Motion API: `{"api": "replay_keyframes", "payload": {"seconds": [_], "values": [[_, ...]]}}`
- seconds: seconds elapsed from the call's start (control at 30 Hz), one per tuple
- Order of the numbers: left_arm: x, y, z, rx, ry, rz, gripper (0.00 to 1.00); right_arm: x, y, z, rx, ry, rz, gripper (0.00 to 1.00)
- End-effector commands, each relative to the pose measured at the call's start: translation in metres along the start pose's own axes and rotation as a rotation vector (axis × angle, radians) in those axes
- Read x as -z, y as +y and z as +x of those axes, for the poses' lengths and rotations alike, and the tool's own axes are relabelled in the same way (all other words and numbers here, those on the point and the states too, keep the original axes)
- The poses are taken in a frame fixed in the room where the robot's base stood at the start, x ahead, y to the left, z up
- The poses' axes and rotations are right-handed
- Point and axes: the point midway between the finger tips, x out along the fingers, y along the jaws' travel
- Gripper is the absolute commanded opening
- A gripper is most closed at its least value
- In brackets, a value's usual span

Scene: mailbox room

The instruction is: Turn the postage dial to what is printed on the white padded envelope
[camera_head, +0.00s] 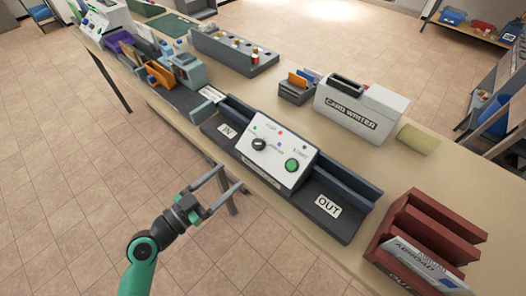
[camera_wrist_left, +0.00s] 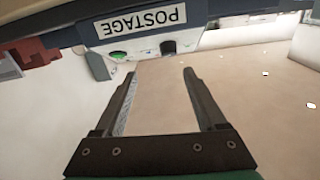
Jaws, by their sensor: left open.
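The postage machine (camera_head: 270,170) is a white box with a sloped panel. Its black postage dial (camera_head: 259,144) has small coloured marks around it, too small to read. A green round button (camera_head: 291,165) sits right of the dial. I cannot pick out a white padded envelope in either view. My left gripper (camera_head: 231,177) is open and empty in front of the table edge, to the lower left of the machine and apart from it. In the left wrist view the open fingers (camera_wrist_left: 159,73) point toward the upside-down POSTAGE label (camera_wrist_left: 140,22). My right gripper is not in view.
A dark IN tray (camera_head: 215,123) and OUT tray (camera_head: 345,228) flank the machine. A red rack (camera_head: 412,222) with an ABROAD card stands lower right. A card writer (camera_head: 360,108) and a grey holder (camera_head: 232,50) with several items stand behind. The floor before the table is clear.

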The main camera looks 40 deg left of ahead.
Motion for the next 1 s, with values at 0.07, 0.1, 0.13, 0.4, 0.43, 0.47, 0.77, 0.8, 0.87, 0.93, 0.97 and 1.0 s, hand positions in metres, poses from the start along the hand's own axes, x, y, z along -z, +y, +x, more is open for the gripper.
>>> {"api": "replay_keyframes", "payload": {"seconds": [0.07,0.1,0.13,0.4,0.43,0.47,0.77,0.8,0.87,0.93,0.97,1.0], "values": [[0.004,-0.007,-0.003,0.019,-0.005,-0.002,0.73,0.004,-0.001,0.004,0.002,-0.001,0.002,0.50],[0.004,-0.008,-0.003,0.021,-0.004,-0.001,0.73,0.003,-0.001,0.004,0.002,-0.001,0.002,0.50],[0.003,-0.008,-0.003,0.021,-0.004,-0.001,0.73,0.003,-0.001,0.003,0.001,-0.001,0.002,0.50],[0.005,-0.007,0.026,0.015,-0.002,0.001,0.73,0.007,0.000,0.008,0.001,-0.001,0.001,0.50],[0.005,-0.006,0.032,0.014,-0.001,0.001,0.73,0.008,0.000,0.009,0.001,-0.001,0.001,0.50],[0.005,-0.007,0.039,0.015,-0.001,0.001,0.73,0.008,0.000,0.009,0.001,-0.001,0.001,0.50],[0.003,-0.009,0.100,0.018,-0.002,0.001,0.73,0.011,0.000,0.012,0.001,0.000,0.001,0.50],[0.003,-0.009,0.105,0.019,-0.002,0.000,0.73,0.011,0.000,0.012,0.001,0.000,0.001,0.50],[0.003,-0.009,0.110,0.019,-0.001,0.000,0.73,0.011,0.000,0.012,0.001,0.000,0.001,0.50],[0.002,-0.009,0.114,0.018,-0.003,0.000,0.73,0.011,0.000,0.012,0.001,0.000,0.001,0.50],[0.002,-0.009,0.114,0.019,-0.003,0.000,0.73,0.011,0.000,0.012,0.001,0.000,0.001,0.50],[0.002,-0.009,0.115,0.019,-0.003,0.000,0.73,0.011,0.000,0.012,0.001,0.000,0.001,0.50]]}}
